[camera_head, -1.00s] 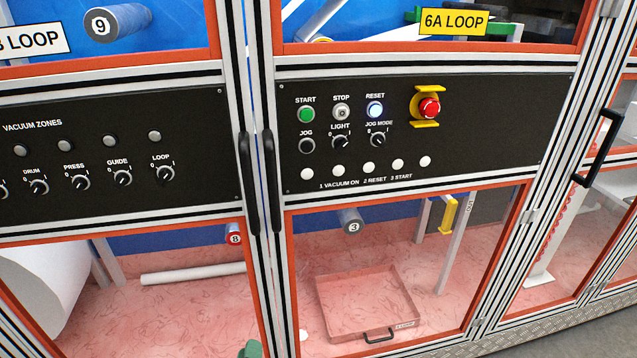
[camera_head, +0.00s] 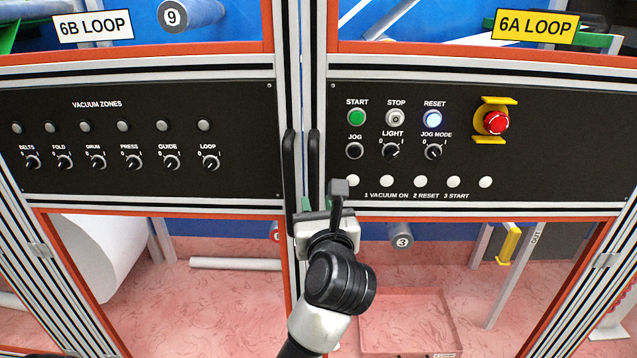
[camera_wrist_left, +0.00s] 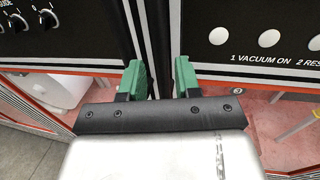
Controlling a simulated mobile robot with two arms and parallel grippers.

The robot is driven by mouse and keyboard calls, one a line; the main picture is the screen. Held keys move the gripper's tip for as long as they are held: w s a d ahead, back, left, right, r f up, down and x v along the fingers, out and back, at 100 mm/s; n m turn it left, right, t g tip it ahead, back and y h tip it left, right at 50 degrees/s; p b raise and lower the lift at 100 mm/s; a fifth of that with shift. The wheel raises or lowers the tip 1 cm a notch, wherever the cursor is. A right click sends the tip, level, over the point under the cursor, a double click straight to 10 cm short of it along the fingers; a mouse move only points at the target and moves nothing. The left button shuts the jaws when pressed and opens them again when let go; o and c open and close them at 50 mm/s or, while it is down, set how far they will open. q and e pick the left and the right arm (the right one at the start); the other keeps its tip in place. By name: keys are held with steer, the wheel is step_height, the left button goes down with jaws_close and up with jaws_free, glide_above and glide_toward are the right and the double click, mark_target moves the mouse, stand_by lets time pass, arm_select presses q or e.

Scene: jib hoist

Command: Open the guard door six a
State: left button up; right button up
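Guard door 6A is the right-hand framed door, with a yellow 6A LOOP label (camera_head: 535,28) on its upper window and a black control panel (camera_head: 560,165). Its black vertical handle (camera_head: 313,165) stands on the left frame post, beside the similar handle (camera_head: 290,180) of door 6B. My left gripper (camera_head: 321,204) is at the lower end of the 6A handle and partly hides it. In the left wrist view the green fingertips (camera_wrist_left: 160,78) are apart, with the striped door posts behind the gap. I cannot tell whether the handle lies between them.
Door 6B with its white 6B LOOP label (camera_head: 93,27) and vacuum knobs (camera_head: 130,162) is on the left. The 6A panel carries a green start button (camera_head: 356,117), a lit reset button (camera_head: 433,119) and a red emergency stop (camera_head: 496,121). A tray (camera_head: 410,295) shows behind the lower window.

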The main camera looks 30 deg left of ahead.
mark_target(315, 195)
arm_select(q)
steer(key=p+x, duration=0.1)
steer(key=x, duration=0.6)
steer(key=shift+w+a, duration=0.1)
jaws_close()
